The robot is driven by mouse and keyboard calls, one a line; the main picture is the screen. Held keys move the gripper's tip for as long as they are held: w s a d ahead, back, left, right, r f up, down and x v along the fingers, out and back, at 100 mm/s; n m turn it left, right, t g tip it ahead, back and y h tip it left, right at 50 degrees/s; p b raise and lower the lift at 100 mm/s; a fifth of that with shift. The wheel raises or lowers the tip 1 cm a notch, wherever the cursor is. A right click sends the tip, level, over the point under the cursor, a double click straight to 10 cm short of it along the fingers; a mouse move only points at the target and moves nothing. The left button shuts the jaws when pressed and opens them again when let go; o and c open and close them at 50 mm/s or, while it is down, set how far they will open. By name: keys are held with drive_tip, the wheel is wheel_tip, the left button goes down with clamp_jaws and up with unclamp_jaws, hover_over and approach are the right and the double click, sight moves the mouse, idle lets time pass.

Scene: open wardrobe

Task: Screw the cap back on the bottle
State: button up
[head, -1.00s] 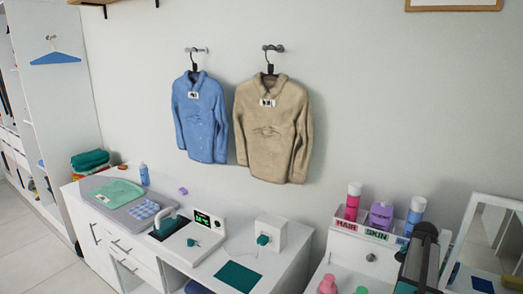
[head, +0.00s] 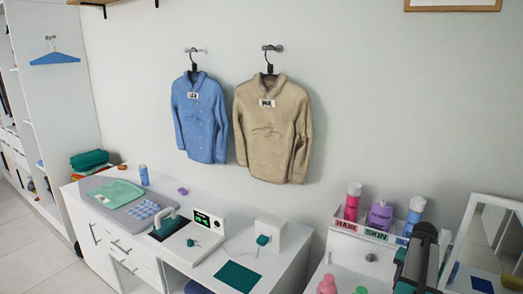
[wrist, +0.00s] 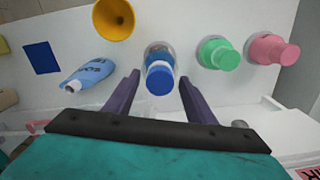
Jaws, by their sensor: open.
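In the wrist view my gripper (wrist: 159,76) is open, its two purple fingers on either side of a blue bottle. The bottle (wrist: 158,52) stands on a pale round base. A darker blue cap (wrist: 159,81) shows at its near end, toward me, in line with the bottle. I cannot tell whether the cap is threaded on or only resting there. No finger visibly touches the cap. In the head view this bottle and the fingertips are not clearly visible near my dark arm.
A green bottle (wrist: 219,54) and a pink bottle (wrist: 272,49) stand to the right. A light blue tube (wrist: 87,74) and an orange funnel-shaped thing (wrist: 113,19) are to the left. In the head view, a labelled organiser (head: 345,227) and a mirror (head: 482,245) flank my arm.

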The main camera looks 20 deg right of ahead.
drive_tip(key=shift+n, duration=1.5)
drive_tip(key=c, duration=1.1)
